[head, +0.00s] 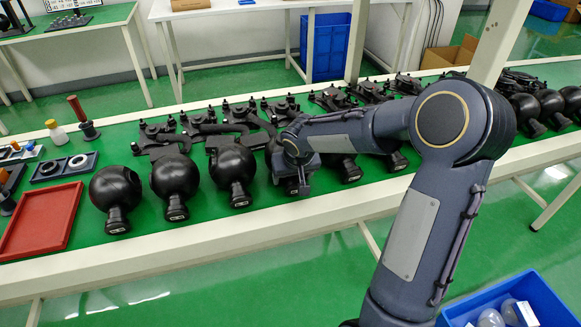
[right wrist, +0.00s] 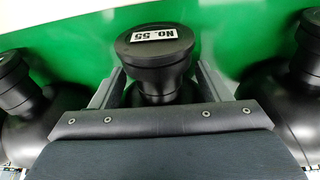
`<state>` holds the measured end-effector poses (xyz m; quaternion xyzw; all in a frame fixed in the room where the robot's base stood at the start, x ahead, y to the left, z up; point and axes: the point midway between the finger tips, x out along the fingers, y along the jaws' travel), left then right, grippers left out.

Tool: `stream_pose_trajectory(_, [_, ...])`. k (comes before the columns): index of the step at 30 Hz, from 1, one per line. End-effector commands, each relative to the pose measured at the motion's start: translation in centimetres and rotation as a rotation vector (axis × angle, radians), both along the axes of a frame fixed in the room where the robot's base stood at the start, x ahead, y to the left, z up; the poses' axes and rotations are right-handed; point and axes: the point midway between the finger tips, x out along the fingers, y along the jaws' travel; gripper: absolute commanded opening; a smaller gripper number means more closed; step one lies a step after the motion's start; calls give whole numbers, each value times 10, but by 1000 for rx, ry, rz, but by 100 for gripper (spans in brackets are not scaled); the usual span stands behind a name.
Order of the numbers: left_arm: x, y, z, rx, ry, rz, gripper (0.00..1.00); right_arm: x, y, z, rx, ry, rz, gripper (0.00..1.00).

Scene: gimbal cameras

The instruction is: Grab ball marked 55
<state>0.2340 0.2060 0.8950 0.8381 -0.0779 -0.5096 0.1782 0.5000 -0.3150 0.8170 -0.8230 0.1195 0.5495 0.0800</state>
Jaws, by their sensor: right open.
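The ball marked 55 (right wrist: 158,60) is black with a short neck and a flared end cap. Its white label "No. 55" (right wrist: 153,34) shows in the right wrist view. My right gripper (right wrist: 160,82) is open, with one finger on each side of the neck. I cannot tell whether either finger touches it. In the head view my right gripper (head: 292,186) is low over the row of balls, and the gripper and arm hide most of the ball there. My left gripper is not in view.
Similar black balls stand close on both sides, one at left (right wrist: 25,115) and one at right (right wrist: 285,95). More line the green table (head: 140,225), with black brackets behind. A red tray (head: 40,222) lies at left. A blue bin (head: 500,300) stands at lower right.

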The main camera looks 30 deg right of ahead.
Motion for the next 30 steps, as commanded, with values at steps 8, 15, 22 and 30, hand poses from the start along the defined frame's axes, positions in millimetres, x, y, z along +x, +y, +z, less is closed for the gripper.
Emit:
stream_pose_trajectory(8, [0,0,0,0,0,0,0,0,0,0,0,0,1,36])
stream_pose_trajectory(15, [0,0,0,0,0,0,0,0,0,1,0,-1,0,5])
stream_pose_trajectory(22, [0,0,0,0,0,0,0,1,0,2,-1,-4,1,5])
stream_pose_trajectory(30, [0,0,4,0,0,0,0,1,0,18,0,-6,-1,5])
